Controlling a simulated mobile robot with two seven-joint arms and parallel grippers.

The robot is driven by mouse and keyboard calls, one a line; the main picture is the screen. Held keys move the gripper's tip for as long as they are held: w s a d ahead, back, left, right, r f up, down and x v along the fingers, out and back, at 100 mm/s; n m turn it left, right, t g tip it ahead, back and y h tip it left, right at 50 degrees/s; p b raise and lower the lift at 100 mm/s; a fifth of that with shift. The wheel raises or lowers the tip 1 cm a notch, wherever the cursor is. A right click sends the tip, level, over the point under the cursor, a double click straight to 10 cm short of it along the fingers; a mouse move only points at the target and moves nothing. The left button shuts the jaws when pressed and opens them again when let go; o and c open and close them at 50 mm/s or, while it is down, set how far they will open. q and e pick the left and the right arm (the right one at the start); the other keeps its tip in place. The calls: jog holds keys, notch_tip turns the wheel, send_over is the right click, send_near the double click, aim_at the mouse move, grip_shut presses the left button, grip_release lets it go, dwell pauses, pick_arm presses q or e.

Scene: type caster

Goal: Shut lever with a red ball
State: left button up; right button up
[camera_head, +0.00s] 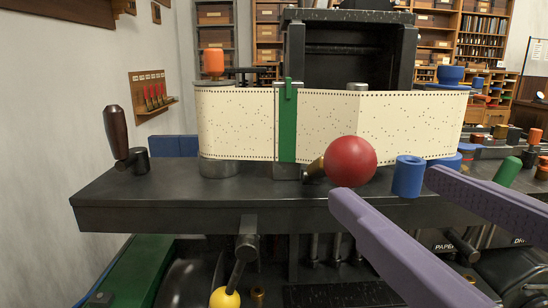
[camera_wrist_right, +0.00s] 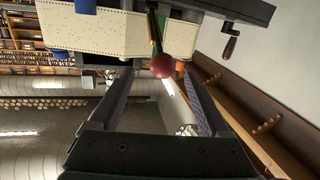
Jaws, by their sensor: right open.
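The red ball (camera_head: 351,161) sits on the end of a short brass-coloured lever (camera_head: 314,168) at the front of the dark machine table. In the right wrist view the red ball (camera_wrist_right: 162,66) shows ahead, in the gap between the fingertips. My right gripper (camera_head: 388,184) comes in from the right with two purple fingers apart. It is open and empty, with one fingertip just below the ball and the other to its right. Its fingers also frame the right wrist view (camera_wrist_right: 157,82). Contact with the ball cannot be told. My left gripper is not in view.
A punched paper strip (camera_head: 390,120) with a green bar (camera_head: 288,125) stands behind the ball. A blue cylinder (camera_head: 408,176) stands close to its right. A yellow ball lever (camera_head: 224,298) hangs below the table (camera_head: 140,212). A brown-handled crank (camera_head: 117,132) is at the left.

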aim_at(331, 147)
jog(key=shift+w+a+r, duration=0.15)
jog(key=shift+a+r, duration=0.05)
jog(key=shift+r, duration=0.05)
jog(key=shift+w+a+r, duration=0.1)
jog(key=shift+w+a, duration=0.05)
jog(key=shift+w, duration=0.15)
jog(key=p+x, duration=0.1)
jog(key=x, duration=0.7)
jog(key=shift+w+a, duration=0.1)
jog(key=shift+w, duration=0.3)
jog(key=shift+c, duration=0.3)
grip_shut()
